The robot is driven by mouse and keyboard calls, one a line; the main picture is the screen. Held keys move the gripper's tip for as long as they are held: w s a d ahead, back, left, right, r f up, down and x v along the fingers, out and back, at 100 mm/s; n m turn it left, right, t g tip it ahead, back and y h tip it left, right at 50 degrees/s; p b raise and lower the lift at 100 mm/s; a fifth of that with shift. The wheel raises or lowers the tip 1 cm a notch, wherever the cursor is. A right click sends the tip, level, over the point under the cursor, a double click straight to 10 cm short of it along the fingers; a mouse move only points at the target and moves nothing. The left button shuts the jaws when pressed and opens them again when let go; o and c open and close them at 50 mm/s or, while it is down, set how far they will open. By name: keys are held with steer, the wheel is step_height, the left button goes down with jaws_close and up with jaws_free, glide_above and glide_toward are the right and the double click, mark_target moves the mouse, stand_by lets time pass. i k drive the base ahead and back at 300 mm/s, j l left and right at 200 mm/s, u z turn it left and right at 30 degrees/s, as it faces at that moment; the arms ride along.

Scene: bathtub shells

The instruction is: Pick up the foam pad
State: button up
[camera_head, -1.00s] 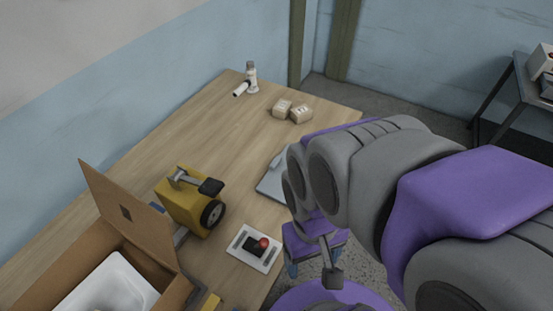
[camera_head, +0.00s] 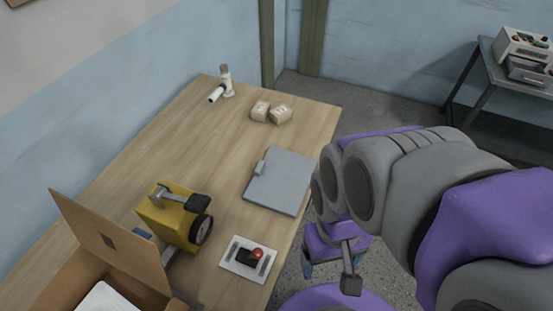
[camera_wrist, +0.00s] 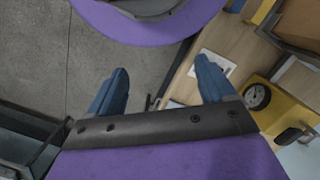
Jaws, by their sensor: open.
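I cannot pick out a foam pad for certain in either view. A flat grey panel (camera_head: 281,181) with a small clip-like block lies at the table's right edge. A white piece (camera_head: 106,299) shows partly inside the open cardboard box (camera_head: 119,260). My gripper (camera_head: 332,268) is beyond the table's right edge, over the floor, partly hidden by my arm. In the wrist view my gripper (camera_wrist: 163,72) has its blue fingers wide apart with nothing between them.
A metal side table (camera_head: 500,75) stands at the right. The table's middle is clear.

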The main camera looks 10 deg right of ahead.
mark_target(280, 183)
steer(key=i+l, duration=0.25)
steer(key=l, duration=0.2)
steer(key=i+l, duration=0.55)
steer(key=l, duration=0.3)
steer(key=i+l+u, duration=0.45)
steer(key=l, duration=0.2)
steer(key=l+u, duration=0.2)
steer(key=l, duration=0.15)
steer(key=i+l+u, duration=0.2)
steer(key=l, duration=0.2)
steer(key=k+u, duration=0.1)
steer(key=u, duration=1.55)
